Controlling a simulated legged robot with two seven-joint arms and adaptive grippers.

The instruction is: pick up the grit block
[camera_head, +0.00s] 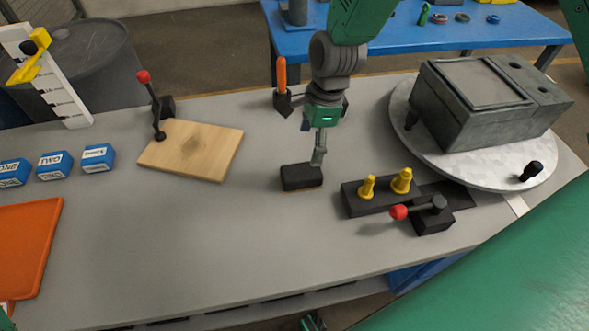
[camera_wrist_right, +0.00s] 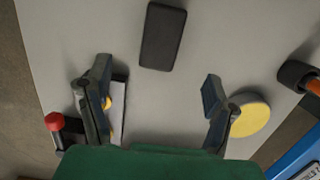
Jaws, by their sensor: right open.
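The grit block, a dark rectangular block (camera_head: 302,177), lies flat on the grey bench near its middle, with a thin brownish edge along its base. It also shows in the right wrist view, as a dark block (camera_wrist_right: 163,37) beyond the fingertips. My right gripper (camera_head: 319,150) points down close to the block in the head view, where its fingers overlap the block's back edge. In the wrist view my right gripper (camera_wrist_right: 156,72) has its fingers wide apart with nothing between them. I cannot tell the exact height of the fingertips above the bench.
A black holder with yellow pegs (camera_head: 380,193) and a red-knobbed lever (camera_head: 430,214) stand right of the block. A wooden board (camera_head: 192,150) lies left. A grey housing (camera_head: 490,95) sits on a round turntable behind right. An orange-handled tool (camera_head: 282,85) stands behind. The front bench is clear.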

